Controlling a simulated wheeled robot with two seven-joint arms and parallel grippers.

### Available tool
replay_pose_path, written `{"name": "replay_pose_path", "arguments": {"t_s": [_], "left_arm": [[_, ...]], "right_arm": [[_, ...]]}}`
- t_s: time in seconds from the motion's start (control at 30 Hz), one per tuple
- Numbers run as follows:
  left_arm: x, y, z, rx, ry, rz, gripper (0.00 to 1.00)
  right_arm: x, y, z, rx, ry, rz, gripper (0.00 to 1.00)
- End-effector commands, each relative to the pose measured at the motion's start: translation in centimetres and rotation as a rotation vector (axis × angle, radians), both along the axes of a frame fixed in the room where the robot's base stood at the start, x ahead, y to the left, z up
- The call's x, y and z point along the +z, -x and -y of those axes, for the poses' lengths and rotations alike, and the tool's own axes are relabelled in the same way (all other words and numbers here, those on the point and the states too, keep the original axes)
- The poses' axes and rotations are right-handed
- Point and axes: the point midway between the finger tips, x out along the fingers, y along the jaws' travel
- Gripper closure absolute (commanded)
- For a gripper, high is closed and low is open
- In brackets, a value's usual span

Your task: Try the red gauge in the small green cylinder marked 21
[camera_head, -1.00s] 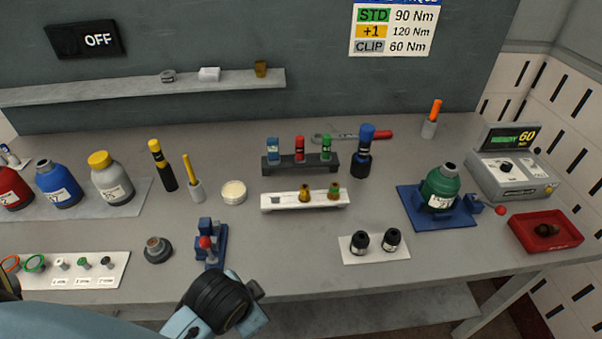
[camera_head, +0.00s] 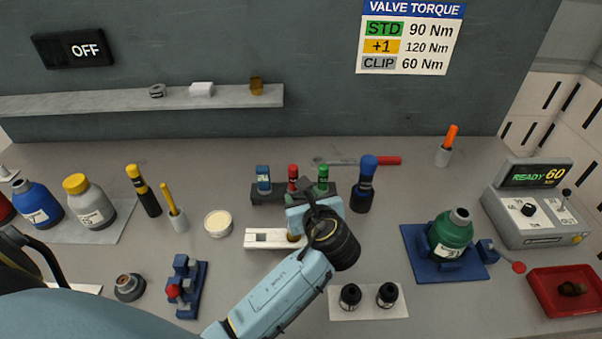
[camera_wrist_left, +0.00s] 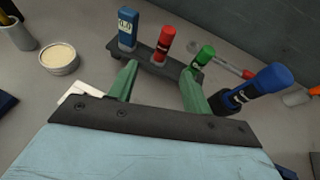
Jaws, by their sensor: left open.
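The red gauge (camera_head: 293,178) stands upright in a dark rack (camera_head: 264,198) between a blue gauge (camera_head: 263,180) and a green gauge (camera_head: 323,180). It also shows in the left wrist view (camera_wrist_left: 165,40). The small green cylinder (camera_head: 452,233) sits tilted in a blue cradle (camera_head: 415,262) at the right, its top open; its label is too small to read surely. My left gripper (camera_wrist_left: 158,78) is open and empty, its green fingers pointing at the rack, just short of the red gauge. In the head view my wrist hides part of the white rack. My right gripper is out of view.
A blue-capped tool (camera_head: 365,185) stands right of the rack. A white rack (camera_head: 265,239) lies in front of it. Two black caps stand on a white plate (camera_head: 368,312). A tester (camera_head: 540,215) reads READY 60; a red tray (camera_head: 565,290) is at the right.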

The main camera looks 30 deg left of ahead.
Motion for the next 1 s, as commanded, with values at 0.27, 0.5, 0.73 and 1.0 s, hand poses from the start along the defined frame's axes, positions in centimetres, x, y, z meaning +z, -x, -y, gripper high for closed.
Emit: {"name": "replay_pose_path", "arguments": {"t_s": [0.27, 0.5, 0.73, 1.0], "left_arm": [[-1.0, -2.8, -2.4, -0.017, -0.052, -0.022, 0.51], [-2.4, -5.2, -4.9, -0.019, -0.049, -0.019, 0.51], [-3.0, -6.3, -6.0, -0.017, -0.048, -0.02, 0.51], [-4.5, -8.6, -8.4, -0.016, -0.046, -0.02, 0.51]], "right_arm": [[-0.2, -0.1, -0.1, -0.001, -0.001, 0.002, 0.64], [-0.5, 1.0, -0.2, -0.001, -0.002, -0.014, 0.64], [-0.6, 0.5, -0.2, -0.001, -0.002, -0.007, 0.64], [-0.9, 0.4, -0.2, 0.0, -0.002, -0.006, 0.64]]}}
